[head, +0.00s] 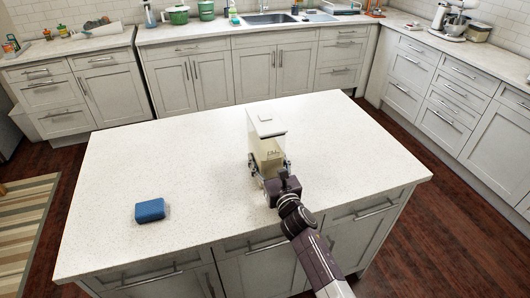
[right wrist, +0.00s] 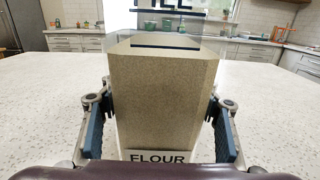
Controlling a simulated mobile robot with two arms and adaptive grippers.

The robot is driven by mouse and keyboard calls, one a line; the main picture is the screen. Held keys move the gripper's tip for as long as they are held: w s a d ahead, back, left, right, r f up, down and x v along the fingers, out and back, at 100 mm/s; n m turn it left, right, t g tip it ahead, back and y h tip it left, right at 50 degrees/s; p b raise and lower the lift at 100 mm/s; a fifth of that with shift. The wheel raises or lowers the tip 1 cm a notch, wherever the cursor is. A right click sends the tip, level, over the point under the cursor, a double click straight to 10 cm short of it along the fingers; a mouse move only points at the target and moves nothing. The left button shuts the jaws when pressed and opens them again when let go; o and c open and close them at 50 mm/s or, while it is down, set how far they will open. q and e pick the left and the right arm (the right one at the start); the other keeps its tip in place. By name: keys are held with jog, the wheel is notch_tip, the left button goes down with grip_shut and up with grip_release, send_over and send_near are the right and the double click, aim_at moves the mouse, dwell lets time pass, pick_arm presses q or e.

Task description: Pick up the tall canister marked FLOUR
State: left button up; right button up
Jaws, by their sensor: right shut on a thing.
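The tall canister (head: 267,128) has a white lid and clear walls with beige contents. It is upright over the island, and I cannot tell whether its base touches the top. In the right wrist view the canister (right wrist: 165,95) fills the middle, with the word FLOUR on a white label low on its near face. My right gripper (head: 270,170) reaches it from the front, and its fingers (right wrist: 160,128) are shut on the canister, one on each side. The canister's base is hidden by the gripper. My left gripper is not in view.
A blue sponge-like block (head: 150,210) lies on the island top (head: 190,150) at the left. The rest of the top is clear. Counters with a sink (head: 268,19), green pots (head: 178,15) and a stand mixer (head: 457,20) stand behind.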

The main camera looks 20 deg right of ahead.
grip_shut()
jog(key=shift+w+r, duration=0.15)
jog(key=shift+r, duration=0.1)
jog(key=shift+r, duration=0.1)
